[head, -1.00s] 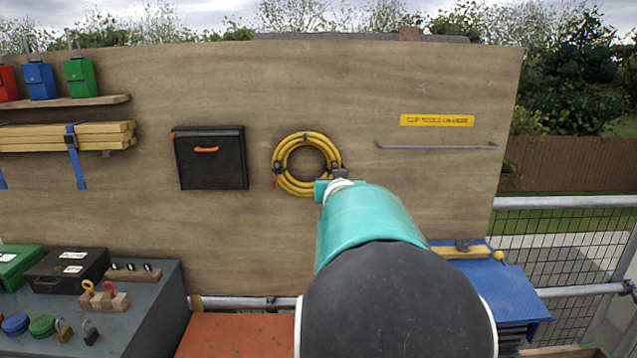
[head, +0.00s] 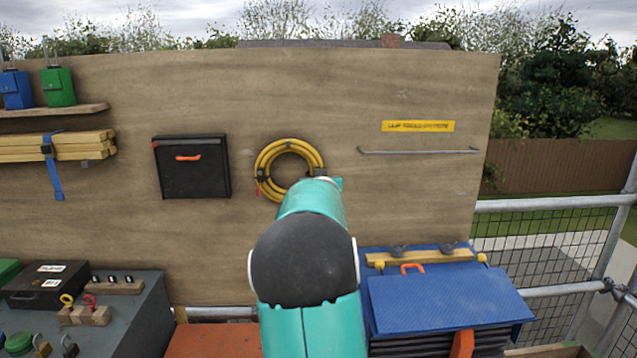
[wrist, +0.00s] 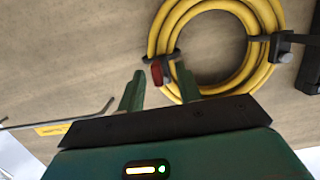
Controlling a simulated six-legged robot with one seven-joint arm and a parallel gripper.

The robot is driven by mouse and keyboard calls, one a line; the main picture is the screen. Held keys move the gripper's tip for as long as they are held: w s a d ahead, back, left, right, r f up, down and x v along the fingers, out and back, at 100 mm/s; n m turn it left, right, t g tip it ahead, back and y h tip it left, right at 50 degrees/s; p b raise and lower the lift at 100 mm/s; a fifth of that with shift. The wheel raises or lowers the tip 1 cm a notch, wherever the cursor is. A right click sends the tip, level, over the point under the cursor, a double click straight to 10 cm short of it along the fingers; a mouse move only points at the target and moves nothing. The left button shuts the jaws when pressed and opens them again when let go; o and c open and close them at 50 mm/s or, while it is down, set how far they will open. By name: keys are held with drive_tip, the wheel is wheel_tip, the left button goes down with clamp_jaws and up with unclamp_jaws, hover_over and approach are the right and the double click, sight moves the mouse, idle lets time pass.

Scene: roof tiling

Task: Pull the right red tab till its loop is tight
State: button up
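A coil of yellow hose (head: 290,146) hangs on the wooden board, held by two dark strap loops. It also shows in the wrist view (wrist: 262,15). The right red tab (wrist: 157,73) hangs at one loop in the wrist view, where the picture appears turned over. My gripper (wrist: 160,70) is open, with the tab seen between its two green fingers and no finger visibly touching it. In the head view my arm hides the right tab and most of the gripper. The left red tab (head: 258,188) shows at the coil's left side.
A black case (head: 192,168) is on the board left of the coil. A metal rail (head: 420,152) and yellow sign (head: 418,126) are to the right. A blue panel (head: 450,302) lies on a dark stack at lower right. Bare board surrounds the coil.

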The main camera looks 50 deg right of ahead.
drive_tip(key=shift+d, duration=0.1)
drive_tip(key=shift+w, duration=0.1)
clamp_jaws()
drive_tip(key=v, duration=0.3)
drive_tip(key=shift+s+a+f, duration=0.25)
drive_tip(key=shift+a+f, duration=0.05)
idle(0.6)
drive_tip(key=shift+o, duration=2.4)
unclamp_jaws()
